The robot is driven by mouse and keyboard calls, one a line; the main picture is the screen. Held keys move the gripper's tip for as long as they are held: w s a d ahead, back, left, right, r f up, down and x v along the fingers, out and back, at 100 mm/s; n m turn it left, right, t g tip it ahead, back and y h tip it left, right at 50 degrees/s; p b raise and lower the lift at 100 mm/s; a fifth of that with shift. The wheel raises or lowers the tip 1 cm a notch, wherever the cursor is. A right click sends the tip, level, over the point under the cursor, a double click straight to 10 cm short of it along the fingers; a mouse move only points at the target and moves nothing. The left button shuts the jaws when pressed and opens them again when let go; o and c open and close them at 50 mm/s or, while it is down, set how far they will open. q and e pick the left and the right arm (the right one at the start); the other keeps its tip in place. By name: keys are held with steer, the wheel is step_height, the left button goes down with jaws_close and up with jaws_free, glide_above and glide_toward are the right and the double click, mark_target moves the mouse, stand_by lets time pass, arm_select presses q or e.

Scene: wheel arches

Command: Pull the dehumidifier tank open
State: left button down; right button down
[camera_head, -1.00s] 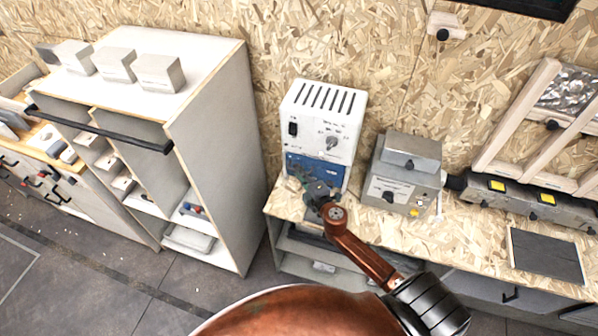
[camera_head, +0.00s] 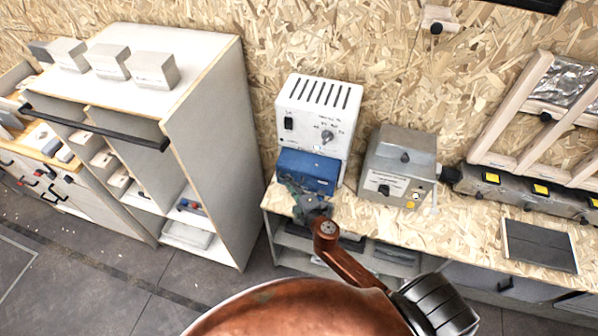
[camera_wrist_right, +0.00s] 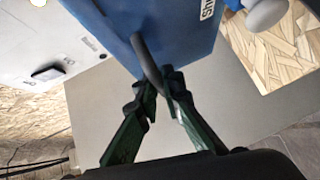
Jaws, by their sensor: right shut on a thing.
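The dehumidifier (camera_head: 320,110) is a white box with top slots, a switch and a knob, standing on the wooden bench against the wall. Its blue tank (camera_head: 308,170) sticks out from the lower front, partly drawn out. The tank fills the top of the right wrist view (camera_wrist_right: 150,35), with a dark curved handle (camera_wrist_right: 147,62) on its front. My right gripper (camera_head: 300,192) is at the tank's front, and in the right wrist view its green fingers (camera_wrist_right: 160,85) are shut on the handle. The handle's lower end is hidden between the fingertips. My left gripper is not in view.
A grey metal box (camera_head: 400,165) stands on the bench to the right of the dehumidifier. A tall white shelf unit (camera_head: 215,150) stands to the left, with a floor gap between it and the bench. A dark panel (camera_head: 540,245) lies on the bench at right.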

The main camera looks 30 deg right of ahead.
steer(key=s+a, duration=0.2)
steer(key=shift+s+a, duration=0.3)
steer(key=shift+s, duration=0.05)
steer(key=c, duration=2.2)
jaws_free()
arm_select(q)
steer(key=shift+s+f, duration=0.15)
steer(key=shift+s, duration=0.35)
arm_select(e)
steer(key=shift+o, duration=0.6)
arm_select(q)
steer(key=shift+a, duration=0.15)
arm_select(e)
steer(key=s+r, duration=0.1)
steer(key=s, duration=1)
steer(key=shift+s+d+r, duration=0.15)
steer(key=shift+s+r, duration=0.15)
steer(key=shift+s, duration=0.1)
